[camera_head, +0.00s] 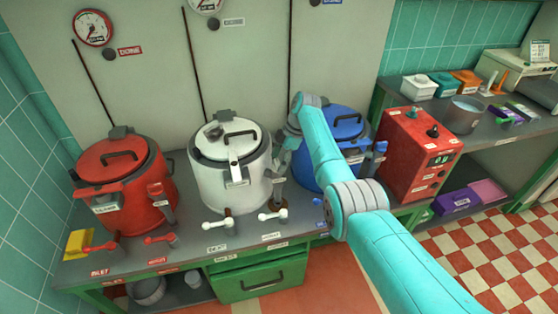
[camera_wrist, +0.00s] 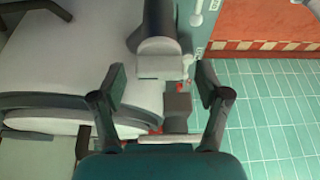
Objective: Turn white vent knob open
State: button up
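The white kettle (camera_head: 230,175) stands between a red and a blue kettle on the bench, with its black-handled lid on. My gripper (camera_head: 284,158) is at the kettle's right side, small and partly hidden by my arm. A grey upright fitting (camera_head: 279,190) stands beside the kettle, just below my gripper. In the wrist view my gripper (camera_wrist: 160,85) is open, its fingers apart. A pale block (camera_wrist: 161,66) on a dark cylinder and a grey block (camera_wrist: 177,101) show around the space between the fingers. The white kettle (camera_wrist: 70,60) fills the left side. I cannot tell which part is the vent knob.
Two white lever valves (camera_head: 273,215) stick out at the bench front. The red kettle (camera_head: 125,180) is left, the blue kettle (camera_head: 343,132) is right behind my arm. A red control box (camera_head: 415,155) stands farther right. Checkered floor lies front right.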

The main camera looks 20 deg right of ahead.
jog(key=v, duration=1.2)
dwell(0.4)
